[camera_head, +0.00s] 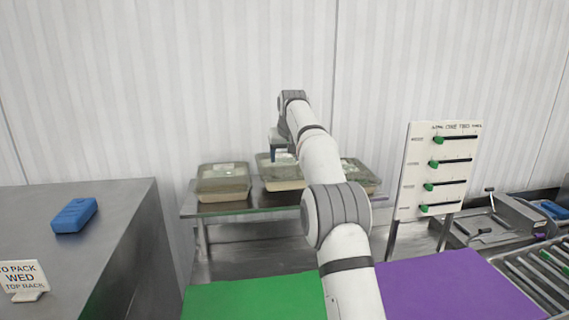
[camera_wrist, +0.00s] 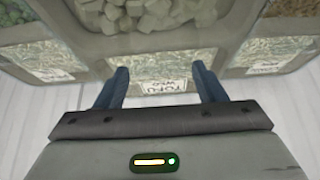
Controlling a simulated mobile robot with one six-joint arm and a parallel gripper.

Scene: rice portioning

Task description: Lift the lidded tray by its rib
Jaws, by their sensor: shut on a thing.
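The middle lidded tray (camera_head: 283,184) stands among three clear-lidded trays at the back. In the wrist view, this tray (camera_wrist: 150,46) shows pale cubes and a label that seems to read TOFU WED. My gripper (camera_head: 279,155) points down at it from above. In the wrist view, the blue fingers of my gripper (camera_wrist: 160,76) sit on either side of the label, shut on the tray. The rib itself is not clear in either view. The arm hides part of the tray's right side.
A left tray (camera_head: 223,182) and a right tray (camera_head: 358,173) flank it closely on the metal shelf (camera_head: 235,208). A white board with green sliders (camera_head: 436,170) stands at right. A blue block (camera_head: 74,215) lies on the left counter. Green (camera_head: 255,297) and purple (camera_head: 450,287) surfaces are in front.

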